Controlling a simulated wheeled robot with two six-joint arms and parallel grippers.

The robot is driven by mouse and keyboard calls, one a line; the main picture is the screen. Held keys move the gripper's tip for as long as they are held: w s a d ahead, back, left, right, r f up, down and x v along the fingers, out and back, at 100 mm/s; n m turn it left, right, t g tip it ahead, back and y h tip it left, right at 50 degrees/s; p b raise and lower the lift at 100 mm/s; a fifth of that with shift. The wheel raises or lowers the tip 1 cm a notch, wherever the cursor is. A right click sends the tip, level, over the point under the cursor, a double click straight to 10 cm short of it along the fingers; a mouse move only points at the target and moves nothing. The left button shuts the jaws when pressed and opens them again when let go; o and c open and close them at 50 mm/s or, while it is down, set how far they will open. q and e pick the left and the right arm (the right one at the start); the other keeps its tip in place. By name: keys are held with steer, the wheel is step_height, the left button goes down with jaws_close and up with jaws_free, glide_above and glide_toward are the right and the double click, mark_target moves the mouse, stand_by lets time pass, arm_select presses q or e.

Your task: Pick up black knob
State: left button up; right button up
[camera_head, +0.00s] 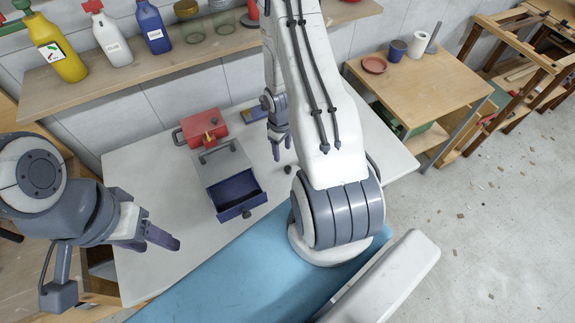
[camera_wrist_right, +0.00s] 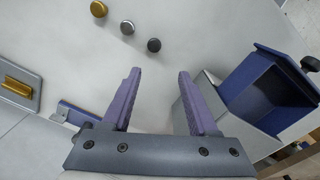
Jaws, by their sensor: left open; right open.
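A small round black knob (camera_wrist_right: 153,45) lies on the white table, just beyond and between my right fingertips in the right wrist view; in the head view a small dark spot (camera_head: 287,169) near the right gripper appears to be it. A grey knob (camera_wrist_right: 127,27) and a gold knob (camera_wrist_right: 98,8) lie in a row with it. My right gripper (camera_wrist_right: 160,72) is open and empty, pointing down above the table; it also shows in the head view (camera_head: 281,154). My left gripper (camera_head: 162,242) is open and empty at the table's left front.
A grey cabinet with an open blue drawer (camera_head: 238,193) stands left of the right gripper; a dark knob (camera_head: 246,214) is on its front. A red box (camera_head: 202,128) sits behind it. A plate with a gold handle (camera_wrist_right: 17,86) lies nearby. Bottles (camera_head: 113,40) stand on the shelf.

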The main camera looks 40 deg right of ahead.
step_height(320, 180, down, 2)
steer(key=s+d, duration=0.1)
steer(key=b, duration=0.4)
glide_above(288, 168)
steer(key=f, duration=0.4)
steer(key=shift+s+a+f, duration=0.2)
steer(key=shift+f, duration=0.15)
steer(key=f+b, duration=0.5)
steer(key=shift+w+d+f, duration=0.15)
steer(key=shift+w+f, duration=0.05)
steer(key=shift+f, duration=0.15)
steer(key=shift+r, duration=0.1)
jaws_close()
